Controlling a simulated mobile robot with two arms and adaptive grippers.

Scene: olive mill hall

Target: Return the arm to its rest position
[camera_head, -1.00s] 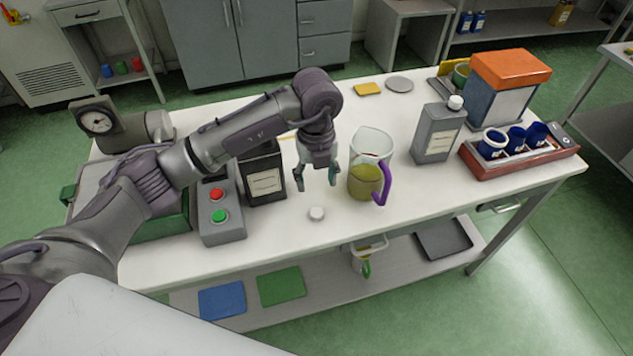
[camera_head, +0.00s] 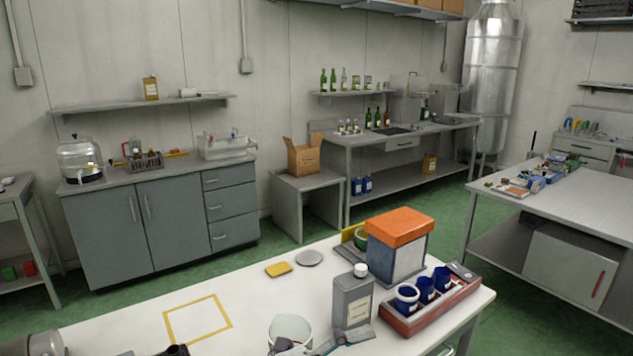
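My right gripper is not in view.
The white table (camera_head: 255,295) also bears an orange-topped box (camera_head: 398,243), a red tray (camera_head: 400,327) with blue cups, a yellow sponge (camera_head: 278,269) and a grey disc (camera_head: 309,258). A yellow square outline (camera_head: 198,318) on the table is empty. Grey cabinets (camera_head: 165,230) stand behind.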

